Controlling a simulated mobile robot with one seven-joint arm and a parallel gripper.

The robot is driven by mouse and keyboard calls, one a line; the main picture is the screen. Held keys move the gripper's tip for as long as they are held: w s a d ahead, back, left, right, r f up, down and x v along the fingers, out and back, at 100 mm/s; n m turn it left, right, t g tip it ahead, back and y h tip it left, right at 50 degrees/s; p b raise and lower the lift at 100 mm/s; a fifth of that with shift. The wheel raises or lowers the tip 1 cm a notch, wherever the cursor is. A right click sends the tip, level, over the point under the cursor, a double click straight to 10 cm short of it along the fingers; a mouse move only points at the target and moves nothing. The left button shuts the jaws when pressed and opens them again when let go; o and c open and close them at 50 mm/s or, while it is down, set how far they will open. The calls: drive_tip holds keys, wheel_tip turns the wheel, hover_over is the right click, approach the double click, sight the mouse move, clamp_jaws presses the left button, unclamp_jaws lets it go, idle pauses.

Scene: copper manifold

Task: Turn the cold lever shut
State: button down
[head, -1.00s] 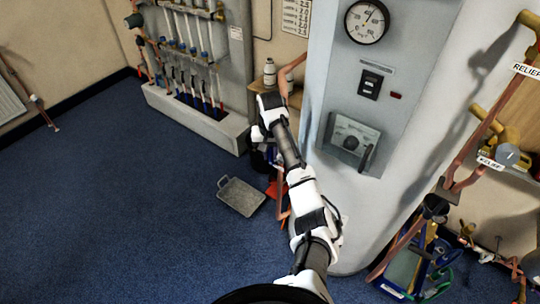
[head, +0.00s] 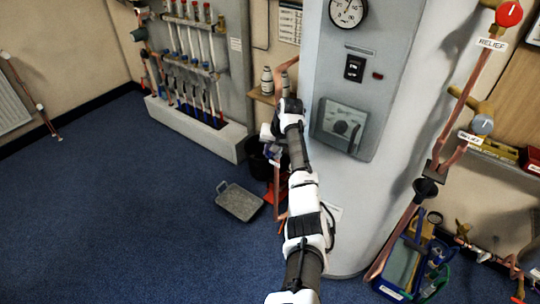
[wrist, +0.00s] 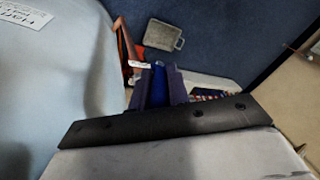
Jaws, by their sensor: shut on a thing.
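In the wrist view my gripper (wrist: 160,88) has its two dark fingers closed on a blue lever (wrist: 159,60). Most of the lever is hidden between the fingers. A small white tag (wrist: 140,64) is beside it on the left, too small to read. A copper pipe (wrist: 126,48) runs near it. A copper pipe (head: 277,188) shows below the wrist. I cannot tell how far the lever is turned.
The large white cylinder (head: 350,215) stands close to the right of my arm. A grey tray (head: 239,201) lies on the blue floor. A manifold (head: 190,70) is on the back left wall. Relief pipes (head: 462,100) and a tool crate (head: 400,268) are at right. Floor at left is clear.

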drive_tip(key=shift+d, duration=0.15)
drive_tip(key=c, duration=1.3)
unclamp_jaws()
drive_tip(key=shift+c, duration=0.2)
wheel_tip(320, 180, up, 20)
drive_tip(key=b, duration=0.3)
drive_tip(key=shift+c, duration=0.5)
